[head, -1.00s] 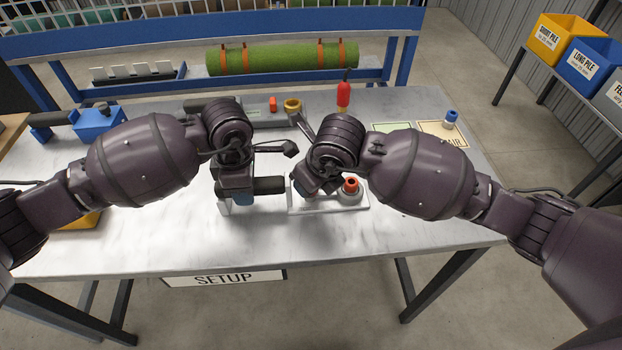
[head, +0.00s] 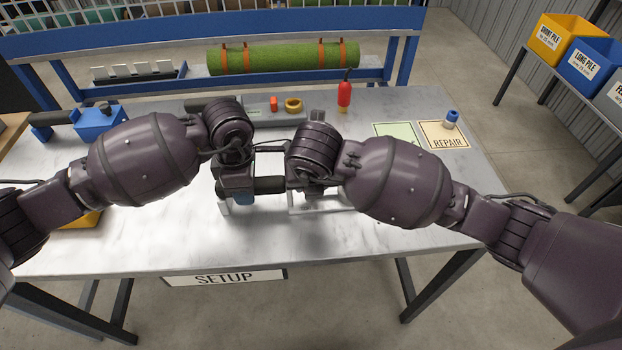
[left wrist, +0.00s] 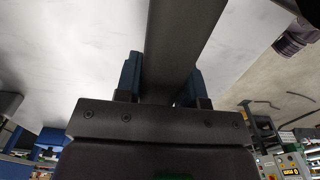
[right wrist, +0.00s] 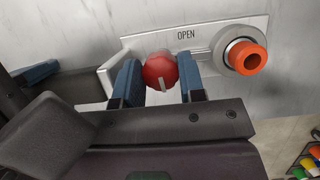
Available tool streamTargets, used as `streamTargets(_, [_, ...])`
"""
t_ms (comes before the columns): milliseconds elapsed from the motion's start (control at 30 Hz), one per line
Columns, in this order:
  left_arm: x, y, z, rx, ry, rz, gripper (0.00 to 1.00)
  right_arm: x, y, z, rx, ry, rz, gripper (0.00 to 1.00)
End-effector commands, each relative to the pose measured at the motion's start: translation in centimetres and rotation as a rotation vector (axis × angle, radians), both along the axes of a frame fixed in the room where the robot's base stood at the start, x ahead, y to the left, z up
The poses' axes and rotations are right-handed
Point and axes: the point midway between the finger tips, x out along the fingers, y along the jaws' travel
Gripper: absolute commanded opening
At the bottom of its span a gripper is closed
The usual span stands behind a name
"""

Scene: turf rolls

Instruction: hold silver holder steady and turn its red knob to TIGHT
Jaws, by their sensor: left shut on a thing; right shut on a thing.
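The silver holder (right wrist: 140,48) is a flat plate on the bench with a round red knob (right wrist: 160,71). The word OPEN shows on the plate; no TIGHT label is visible. The knob's pale mark points toward the lower edge of the right wrist view. My right gripper (right wrist: 159,82) is shut on the knob, one blue finger on each side. My left gripper (left wrist: 160,80) is shut on a dark grey bar (left wrist: 185,35), also seen in the head view (head: 268,185), left of the holder. My right arm covers most of the holder in the head view.
An orange-red hollow piece (right wrist: 247,57) sits in a grey ring at the holder's end. The REPAIR mat (head: 444,135) lies right. The bench front is clear.

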Motion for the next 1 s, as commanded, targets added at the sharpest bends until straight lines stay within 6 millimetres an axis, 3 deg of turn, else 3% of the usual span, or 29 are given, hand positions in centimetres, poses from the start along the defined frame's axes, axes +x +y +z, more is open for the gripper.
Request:
streamTargets(33, [-0.28,0.2,-0.71,0.007,0.012,0.003,0.0,-0.02,0.02,-0.12,0.0,0.001,-0.005,0.13])
streamTargets(467, [-0.27,0.21,-0.71,0.008,0.011,0.003,0.0,-0.03,0.03,-0.11,0.0,0.001,-0.014,0.13])
streamTargets(500, [-0.26,0.21,-0.7,0.008,0.011,0.003,0.0,-0.03,0.03,-0.11,0.0,0.001,-0.014,0.4])
streamTargets(633, [-0.27,0.21,-0.7,0.008,0.011,0.003,0.0,-0.02,0.03,-0.13,0.0,0.001,-0.013,0.6])
streamTargets(1000, [-0.27,0.2,-0.68,0.008,0.011,0.003,0.0,-0.11,0.04,0.14,0.001,0.0,-0.013,0.63])
